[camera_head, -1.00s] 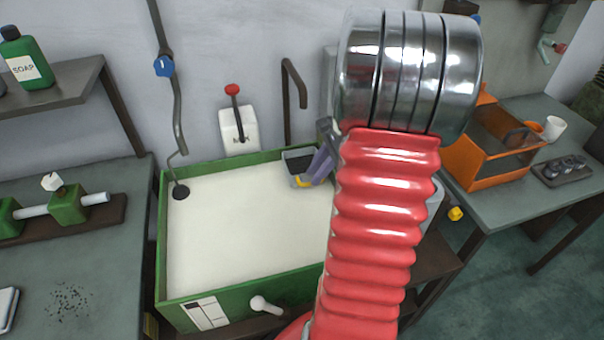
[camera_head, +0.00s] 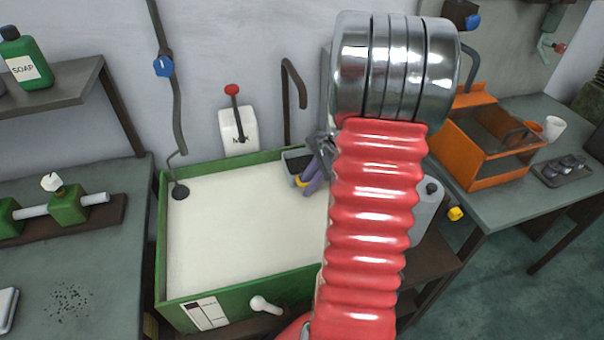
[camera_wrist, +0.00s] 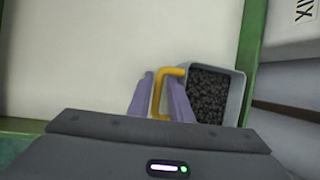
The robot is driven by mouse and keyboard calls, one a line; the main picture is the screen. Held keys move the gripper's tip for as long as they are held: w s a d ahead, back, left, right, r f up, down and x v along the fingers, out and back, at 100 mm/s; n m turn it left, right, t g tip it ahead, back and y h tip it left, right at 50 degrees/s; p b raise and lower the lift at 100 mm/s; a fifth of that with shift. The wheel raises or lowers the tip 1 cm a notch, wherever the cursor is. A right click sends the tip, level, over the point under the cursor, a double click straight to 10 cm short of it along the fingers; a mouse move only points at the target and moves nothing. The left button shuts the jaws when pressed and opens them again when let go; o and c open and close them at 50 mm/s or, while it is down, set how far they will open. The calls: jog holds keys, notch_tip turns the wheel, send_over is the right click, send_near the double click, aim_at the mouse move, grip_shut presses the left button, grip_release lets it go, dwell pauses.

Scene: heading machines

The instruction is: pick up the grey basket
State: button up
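The grey basket (camera_head: 291,154) stands in the back right corner of the green-rimmed basin (camera_head: 215,165), filled with dark lumps. In the wrist view the basket (camera_wrist: 239,92) lies just right of my fingers, with its yellow handle (camera_wrist: 163,74) turned toward them. My gripper (camera_wrist: 160,98) has two purple fingers, spread apart, with the handle's bar between them. A gap shows between the fingers, so they are not closed on it. In the head view my gripper (camera_head: 312,176) is at the basket's front right, partly hidden by my red arm.
A white box with a red-knobbed lever (camera_head: 238,128) and a bent dark pipe (camera_head: 293,85) stand behind the basin. The basin's pale surface is clear left of the basket. An orange machine (camera_head: 485,140) stands on the right table.

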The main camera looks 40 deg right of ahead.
jog(key=shift+c, duration=0.4)
grip_shut()
